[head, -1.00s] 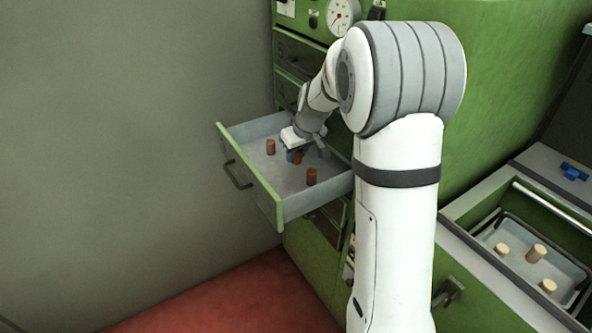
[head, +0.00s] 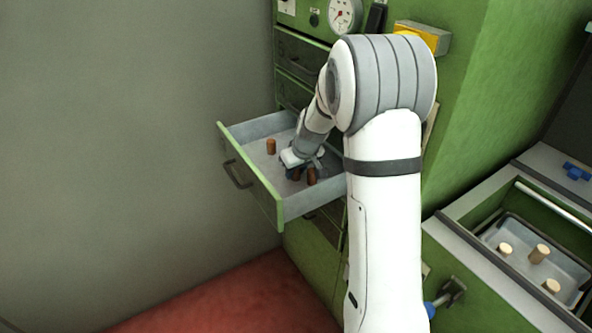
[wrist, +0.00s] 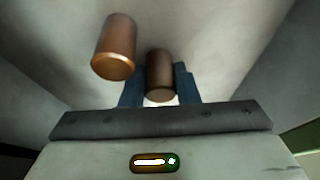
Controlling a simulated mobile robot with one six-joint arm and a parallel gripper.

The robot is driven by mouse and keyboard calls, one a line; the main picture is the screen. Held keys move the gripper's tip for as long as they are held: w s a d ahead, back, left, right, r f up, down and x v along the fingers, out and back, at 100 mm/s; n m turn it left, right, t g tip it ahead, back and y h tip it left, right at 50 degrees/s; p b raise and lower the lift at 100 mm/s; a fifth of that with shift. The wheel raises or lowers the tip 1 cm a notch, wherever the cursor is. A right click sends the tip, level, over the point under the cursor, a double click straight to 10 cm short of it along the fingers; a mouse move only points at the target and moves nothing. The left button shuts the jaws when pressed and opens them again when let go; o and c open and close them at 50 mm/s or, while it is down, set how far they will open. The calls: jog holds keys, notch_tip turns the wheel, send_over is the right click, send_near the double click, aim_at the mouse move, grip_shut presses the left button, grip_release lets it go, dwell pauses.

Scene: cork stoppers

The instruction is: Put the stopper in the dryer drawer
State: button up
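The dryer drawer (head: 262,186) is pulled out of the green cabinet, with a pale grey inside. My gripper (head: 297,166) is low inside it, pointing down. Its blue fingers are shut on a brown stopper (head: 297,174), which also shows between them in the wrist view (wrist: 160,72). Whether this stopper touches the drawer floor I cannot tell. One loose stopper (wrist: 115,45) shows left of the fingers in the wrist view.
At right, a grey tray (head: 566,264) in an open green compartment holds three pale stoppers (head: 538,253). Blue items (head: 577,171) lie on the ledge behind it. The drawer's walls surround my gripper. A yellow box (head: 425,38) sits on the cabinet side.

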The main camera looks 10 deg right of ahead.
jog(key=o, duration=0.4)
jog(key=shift+r, duration=0.1)
jog(key=shift+r, duration=0.25)
jog(key=p+v, duration=0.1)
jog(key=v, duration=1)
jog(key=s+a+m+g, duration=0.1)
jog(key=s+a, duration=0.1)
jog(key=s, duration=1.2)
jog(key=s+a+r+m+g+h, duration=0.1)
jog(key=s+m, duration=0.1)
jog(key=s, duration=1.2)
jog(key=shift+a+m, duration=0.3)
jog(key=shift+a, duration=0.05)
jog(key=shift+s+r, duration=0.1)
